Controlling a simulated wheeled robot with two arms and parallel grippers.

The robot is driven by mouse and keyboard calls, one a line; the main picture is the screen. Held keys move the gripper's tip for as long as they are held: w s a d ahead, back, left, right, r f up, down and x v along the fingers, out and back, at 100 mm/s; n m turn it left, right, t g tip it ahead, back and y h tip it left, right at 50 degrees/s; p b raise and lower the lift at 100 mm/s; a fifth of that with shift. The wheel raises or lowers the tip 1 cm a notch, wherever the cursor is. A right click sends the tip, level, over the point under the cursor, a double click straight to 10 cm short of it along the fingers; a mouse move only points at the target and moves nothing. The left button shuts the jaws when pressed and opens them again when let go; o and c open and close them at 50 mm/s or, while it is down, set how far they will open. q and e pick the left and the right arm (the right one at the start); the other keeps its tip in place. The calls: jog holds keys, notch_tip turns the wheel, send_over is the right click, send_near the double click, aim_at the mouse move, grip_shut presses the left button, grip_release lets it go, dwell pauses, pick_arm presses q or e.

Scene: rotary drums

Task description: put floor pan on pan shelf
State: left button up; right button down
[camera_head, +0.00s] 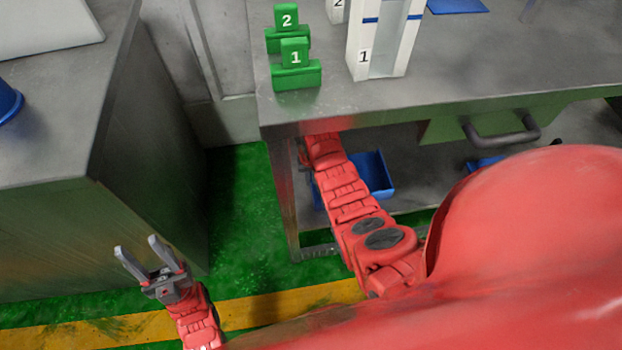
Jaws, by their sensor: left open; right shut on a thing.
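A blue pan (372,174), which I take to be the floor pan, is below the worktop at the lower shelf (420,165) of the metal table. My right arm reaches over it, hiding its middle. Whether the pan rests on the shelf or is held just above it, I cannot tell. My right gripper (303,154) is at the table's front edge, mostly hidden by the worktop and its own wrist. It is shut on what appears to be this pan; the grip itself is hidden. My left gripper (136,246) is open and empty, low over the green floor at left.
Green blocks marked 1 (295,72) and 2 (287,28) and a white-framed holder (384,40) stand on the worktop (470,70). A drawer handle (500,130) juts out. Another blue item (484,163) is on the lower shelf. A grey cabinet (150,150) stands left.

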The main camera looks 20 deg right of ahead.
jog(key=c, duration=1.4)
grip_release()
jog(key=shift+f, duration=0.15)
jog(key=o, duration=0.4)
jog(key=shift+o, duration=0.2)
notch_tip(320, 180, up, 12)
jog(key=p, duration=0.2)
jog(key=shift+r, duration=0.2)
